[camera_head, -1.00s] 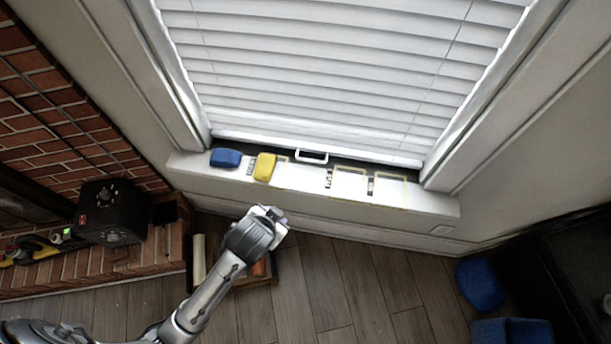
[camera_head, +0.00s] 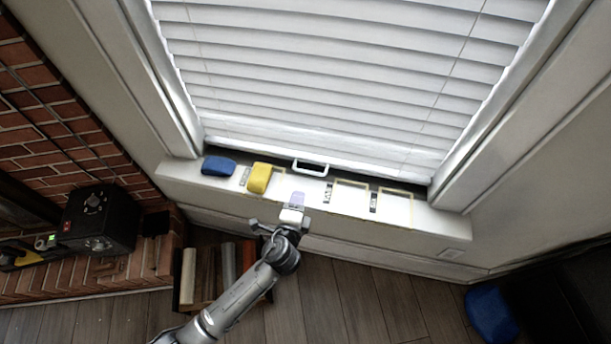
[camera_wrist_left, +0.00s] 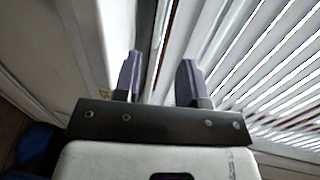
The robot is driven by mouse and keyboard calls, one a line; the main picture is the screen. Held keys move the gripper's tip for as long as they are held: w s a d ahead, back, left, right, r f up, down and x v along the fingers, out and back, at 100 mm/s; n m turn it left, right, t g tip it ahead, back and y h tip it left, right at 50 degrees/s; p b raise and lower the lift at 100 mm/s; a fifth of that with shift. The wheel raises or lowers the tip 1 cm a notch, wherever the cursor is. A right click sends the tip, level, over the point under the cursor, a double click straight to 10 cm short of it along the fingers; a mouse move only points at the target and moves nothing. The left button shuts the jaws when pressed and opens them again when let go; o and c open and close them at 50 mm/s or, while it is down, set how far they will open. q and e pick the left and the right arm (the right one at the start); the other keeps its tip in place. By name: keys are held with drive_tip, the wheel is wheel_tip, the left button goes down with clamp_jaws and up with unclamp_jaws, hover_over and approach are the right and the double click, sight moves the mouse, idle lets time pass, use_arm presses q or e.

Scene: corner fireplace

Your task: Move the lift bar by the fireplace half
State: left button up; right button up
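The white lift bar (camera_head: 310,167) is a small loop handle at the bottom edge of the white window blind (camera_head: 330,80), which is lowered almost to the sill. My left gripper (camera_head: 297,198) is over the front part of the white sill (camera_head: 440,225), just in front of the lift bar and apart from it. In the left wrist view, its two purple-grey fingers (camera_wrist_left: 159,78) are spread, with nothing between them. The lift bar cannot be made out in the wrist view. My right gripper is not in view.
A blue block (camera_head: 218,165) and a yellow block (camera_head: 259,178) lie on the sill left of the lift bar. Yellow outlined rectangles with labels mark the right part, which is clear. The brick fireplace (camera_head: 60,130) and a black box (camera_head: 100,220) stand at left.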

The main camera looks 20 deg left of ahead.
use_arm(q)
drive_tip(key=b+x, duration=0.3)
drive_tip(key=x, duration=0.8)
drive_tip(key=shift+c, duration=0.3)
clamp_jaws()
